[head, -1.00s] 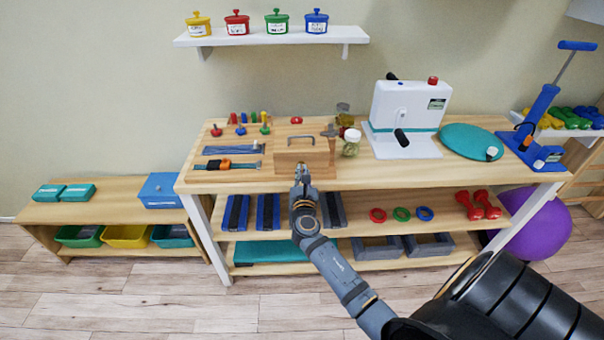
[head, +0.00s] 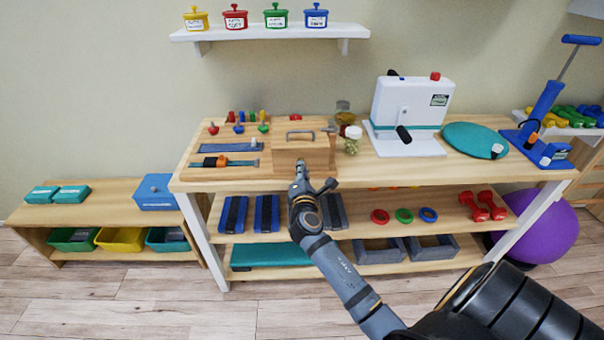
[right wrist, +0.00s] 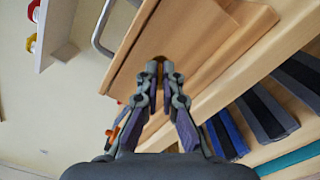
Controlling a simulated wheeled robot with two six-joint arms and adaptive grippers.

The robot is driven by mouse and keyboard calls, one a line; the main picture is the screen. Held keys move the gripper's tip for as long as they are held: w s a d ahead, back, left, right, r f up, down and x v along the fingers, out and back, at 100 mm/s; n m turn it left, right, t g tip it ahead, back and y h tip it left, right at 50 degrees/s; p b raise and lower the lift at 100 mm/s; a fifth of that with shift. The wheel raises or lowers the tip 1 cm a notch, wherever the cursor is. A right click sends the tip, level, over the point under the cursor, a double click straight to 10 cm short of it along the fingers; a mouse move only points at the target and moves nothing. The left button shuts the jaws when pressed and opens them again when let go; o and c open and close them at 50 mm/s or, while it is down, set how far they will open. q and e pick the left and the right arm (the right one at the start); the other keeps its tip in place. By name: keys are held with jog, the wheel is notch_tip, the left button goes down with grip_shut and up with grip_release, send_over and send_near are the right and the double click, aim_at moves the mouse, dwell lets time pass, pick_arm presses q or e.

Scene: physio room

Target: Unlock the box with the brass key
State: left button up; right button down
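The wooden box (head: 290,158) stands near the front edge of the table, with a grey handle (head: 300,133) on its lid. The lid looks shut. My right gripper (head: 300,165) is in front of the box, pointing at its front face. In the right wrist view its fingertips (right wrist: 160,68) are close together at the box front (right wrist: 190,45). A small brass-coloured bit, the brass key (right wrist: 160,59), shows between the tips. Most of the key and any keyhole are hidden, so how deep it sits cannot be told. My left gripper is not in view.
The table (head: 400,172) also holds a white machine (head: 411,108), a glass jar (head: 352,142), a teal disc (head: 473,140), and pegs and straps left of the box. A lower shelf (head: 370,198) with weights and rings lies below the gripper.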

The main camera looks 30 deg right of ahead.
jog(key=m+b, duration=0.3)
jog(key=m, duration=0.2)
jog(key=shift+f+m, duration=0.15)
jog(key=shift+m, duration=0.15)
dwell(0.5)
jog(key=c, duration=1.5)
grip_release()
jog(key=shift+c, duration=0.2)
jog(key=shift+s, duration=0.1)
jog(key=v, duration=0.7)
jog(key=shift+s, duration=0.15)
